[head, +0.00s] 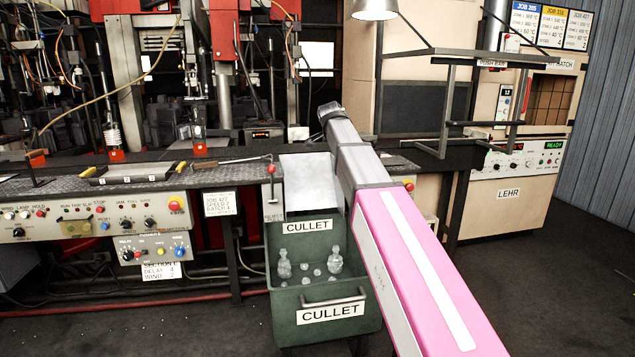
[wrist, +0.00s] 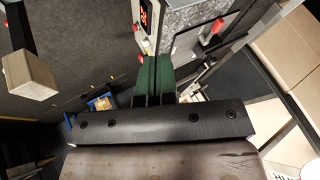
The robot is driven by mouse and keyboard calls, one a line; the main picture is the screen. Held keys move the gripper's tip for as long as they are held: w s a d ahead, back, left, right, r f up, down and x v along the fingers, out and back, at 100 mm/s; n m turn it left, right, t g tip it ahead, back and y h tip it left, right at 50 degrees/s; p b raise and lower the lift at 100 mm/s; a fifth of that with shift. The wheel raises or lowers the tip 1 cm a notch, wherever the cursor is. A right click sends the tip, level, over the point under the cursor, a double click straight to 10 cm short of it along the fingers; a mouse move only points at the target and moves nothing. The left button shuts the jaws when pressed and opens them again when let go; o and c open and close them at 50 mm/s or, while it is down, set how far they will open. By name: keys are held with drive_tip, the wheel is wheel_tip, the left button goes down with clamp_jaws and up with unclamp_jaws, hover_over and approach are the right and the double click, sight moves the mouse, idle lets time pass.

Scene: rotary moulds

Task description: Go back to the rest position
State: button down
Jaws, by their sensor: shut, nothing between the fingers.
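My arm reaches forward across the right side of the head view, and its dark far end (head: 330,112) is over the machine bench. My gripper (wrist: 153,75) shows in the wrist view as two green-tipped fingers side by side. They are shut together with nothing visible between them. The fingers stand out from a dark bolted bar. In the head view the fingers themselves cannot be made out.
A green cullet bin (head: 325,325) with glass bottles and lumps stands below a grey chute (head: 310,185). The bench carries control panels (head: 90,217) at left. A shelf frame (head: 470,60) and the cream lehr cabinet (head: 510,205) stand at right. Floor at far right is clear.

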drive_tip(key=s+d+f+n+g, duration=0.1)
drive_tip(key=s+d+f+n, duration=0.2)
drive_tip(key=s+f, duration=0.4)
drive_tip(key=s+d+f+n+g+y, duration=0.1)
drive_tip(key=s+f, duration=0.7)
drive_tip(key=f, duration=1)
drive_tip(key=s+d+f+n+g, duration=0.3)
drive_tip(key=s+d+f+n, duration=0.2)
drive_tip(key=f, duration=0.7)
drive_tip(key=shift+s+f+n+y, duration=0.15)
drive_tip(key=shift+s+n+y, duration=0.35)
drive_tip(key=shift+s, duration=0.8)
drive_tip(key=s+d+f+n+g, duration=0.1)
drive_tip(key=s+f+n, duration=0.2)
drive_tip(key=s+f, duration=0.5)
drive_tip(key=s, duration=0.3)
drive_tip(key=shift+d+f+n+g+y, duration=0.15)
drive_tip(key=shift+d+n+g+y, duration=0.15)
drive_tip(key=shift+d+g+y, duration=0.1)
drive_tip(key=shift+a, duration=0.15)
